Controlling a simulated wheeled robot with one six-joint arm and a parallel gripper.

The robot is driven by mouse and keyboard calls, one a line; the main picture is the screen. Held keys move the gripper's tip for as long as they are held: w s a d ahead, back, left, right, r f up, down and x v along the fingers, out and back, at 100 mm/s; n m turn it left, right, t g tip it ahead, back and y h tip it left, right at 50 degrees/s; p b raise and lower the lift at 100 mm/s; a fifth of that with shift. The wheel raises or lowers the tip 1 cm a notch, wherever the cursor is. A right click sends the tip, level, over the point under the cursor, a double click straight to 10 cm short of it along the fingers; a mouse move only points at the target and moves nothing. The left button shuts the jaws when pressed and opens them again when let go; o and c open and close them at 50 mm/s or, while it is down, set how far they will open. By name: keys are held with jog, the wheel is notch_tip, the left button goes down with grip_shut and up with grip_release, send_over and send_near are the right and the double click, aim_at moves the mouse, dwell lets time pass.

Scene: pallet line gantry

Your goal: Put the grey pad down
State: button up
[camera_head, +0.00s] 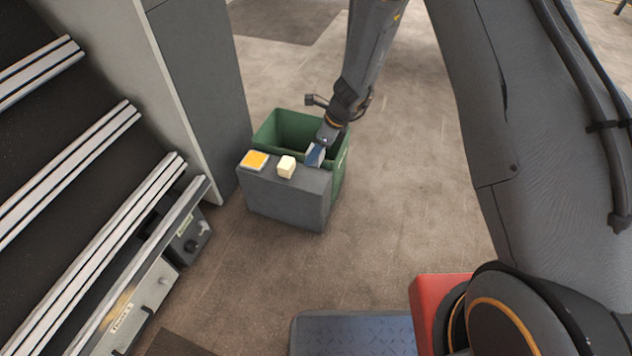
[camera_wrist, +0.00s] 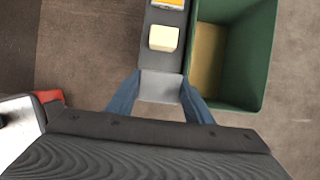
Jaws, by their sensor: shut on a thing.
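My gripper (camera_wrist: 160,97) is shut on the grey pad (camera_wrist: 160,86), which shows as a pale grey face between the two blue fingers in the wrist view. In the head view my gripper (camera_head: 315,154) is at the right end of the grey stand (camera_head: 285,202), and the pad is mostly hidden there by the finger. The pad is over or at the stand's top; I cannot tell whether it touches it.
A cream block (camera_head: 286,167) and an orange-yellow item with a pale border (camera_head: 254,160) sit on the stand, left of my gripper. A green bin (camera_head: 339,172) stands right behind the stand. A grey cabinet wall (camera_head: 205,80) rises at left. Open floor lies to the right.

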jog(key=shift+f+b, duration=1.2)
jog(key=shift+f, duration=3.6)
jog(key=shift+f, duration=0.1)
jog(key=shift+f, duration=0.15)
jog(key=o, duration=1.2)
